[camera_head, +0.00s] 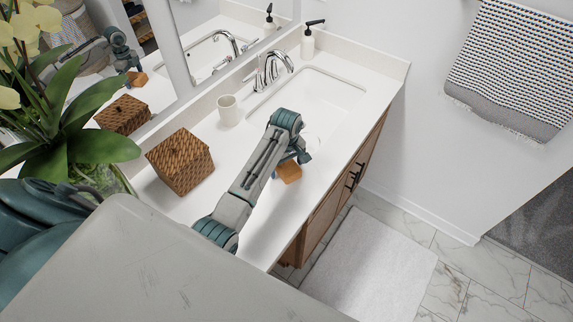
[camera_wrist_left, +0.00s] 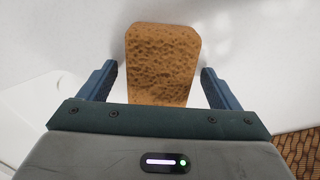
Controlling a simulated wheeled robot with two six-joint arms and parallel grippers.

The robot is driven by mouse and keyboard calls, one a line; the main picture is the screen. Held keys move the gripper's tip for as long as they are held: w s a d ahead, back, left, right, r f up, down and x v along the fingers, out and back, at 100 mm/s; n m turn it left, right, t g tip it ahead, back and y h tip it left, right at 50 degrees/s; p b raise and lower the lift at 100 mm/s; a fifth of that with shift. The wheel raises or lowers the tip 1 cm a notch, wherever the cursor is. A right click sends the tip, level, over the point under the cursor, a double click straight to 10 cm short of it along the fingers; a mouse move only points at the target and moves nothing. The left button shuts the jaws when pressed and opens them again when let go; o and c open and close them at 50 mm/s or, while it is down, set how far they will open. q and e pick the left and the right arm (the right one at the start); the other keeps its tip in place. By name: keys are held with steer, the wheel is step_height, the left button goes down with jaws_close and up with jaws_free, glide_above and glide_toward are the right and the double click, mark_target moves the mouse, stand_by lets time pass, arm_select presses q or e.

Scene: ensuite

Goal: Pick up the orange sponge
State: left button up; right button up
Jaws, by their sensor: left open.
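The orange sponge (camera_head: 289,174) lies on the white counter near its front edge, just in front of the sink basin. In the left wrist view the sponge (camera_wrist_left: 162,62) sits between the two blue fingers, with a gap on each side; its near end is hidden by the gripper body. My left gripper (camera_head: 299,157) reaches over the counter at the sponge, and in the left wrist view the gripper (camera_wrist_left: 160,86) is open. Its fingers do not touch the sponge. My right gripper is not in view.
A woven box (camera_head: 180,162) and a white cup (camera_head: 228,110) stand left of my arm. The faucet (camera_head: 270,70), sink basin (camera_head: 335,92) and soap dispenser (camera_head: 312,42) are behind. A potted orchid (camera_head: 75,140) is at the left. The counter beside the sponge is clear.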

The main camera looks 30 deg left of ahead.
arm_select(q)
steer(key=shift+w+f, duration=0.1)
steer(key=shift+f, duration=0.05)
steer(key=c, duration=1.2)
steer(key=shift+o, duration=0.2)
